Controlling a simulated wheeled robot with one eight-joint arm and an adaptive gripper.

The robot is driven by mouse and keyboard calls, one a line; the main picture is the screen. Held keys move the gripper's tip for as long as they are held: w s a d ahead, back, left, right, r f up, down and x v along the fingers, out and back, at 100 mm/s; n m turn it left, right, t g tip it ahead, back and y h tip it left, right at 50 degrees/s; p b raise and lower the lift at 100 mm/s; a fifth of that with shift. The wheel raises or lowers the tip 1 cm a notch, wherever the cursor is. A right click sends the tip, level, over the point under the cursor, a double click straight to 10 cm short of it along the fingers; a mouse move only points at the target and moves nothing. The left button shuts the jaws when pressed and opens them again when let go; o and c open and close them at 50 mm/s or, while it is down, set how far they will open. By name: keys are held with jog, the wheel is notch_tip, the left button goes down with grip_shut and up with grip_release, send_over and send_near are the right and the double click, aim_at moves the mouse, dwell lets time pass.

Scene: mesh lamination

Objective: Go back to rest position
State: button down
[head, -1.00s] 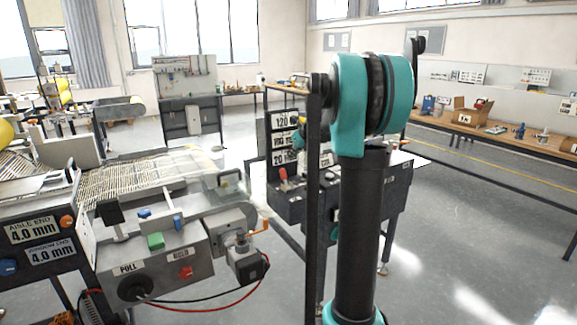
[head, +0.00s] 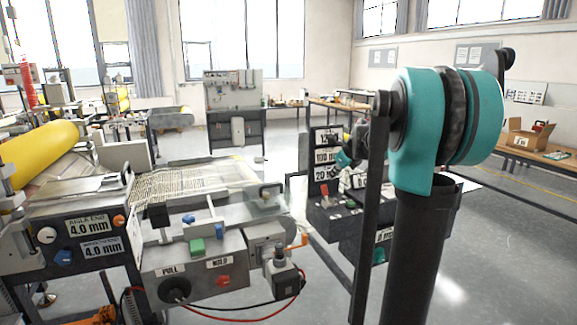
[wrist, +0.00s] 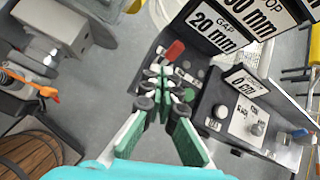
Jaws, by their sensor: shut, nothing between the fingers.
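My gripper (wrist: 160,94) shows in the wrist view with its green-padded fingers shut and nothing between them. It points at a dark control console (wrist: 208,95) with a red lever (wrist: 174,50) and several knobs. I cannot tell whether the fingertips touch the console. In the head view my teal and black arm stands at the right and hides part of the same console (head: 322,205). The gripper itself is mostly hidden behind my arm there.
The laminating machine (head: 205,265) with a red and a green button stands at the left, near my arm. A yellow roller (head: 40,150) is at far left. A workbench (head: 545,160) with a cardboard box (head: 528,139) runs along the right. Floor (head: 490,240) at right is clear.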

jog(key=s+a+f+n+g+h, duration=0.1)
jog(key=s+f+n, duration=0.6)
jog(key=s, duration=0.5)
jog(key=s+a+f+n+g, duration=0.1)
jog(key=s+a+f+n, duration=0.1)
jog(key=s+f+n, duration=0.6)
jog(key=s+a+f+n+g+h, duration=0.1)
jog(key=s+a+f+n, duration=0.1)
jog(key=s+f+n, duration=0.6)
jog(key=s+n, duration=0.5)
jog(key=s, duration=0.4)
jog(key=shift+s+a+f+g+h, duration=0.2)
jog(key=shift+s+a+g+h, duration=0.05)
jog(key=shift+s+g+h, duration=0.05)
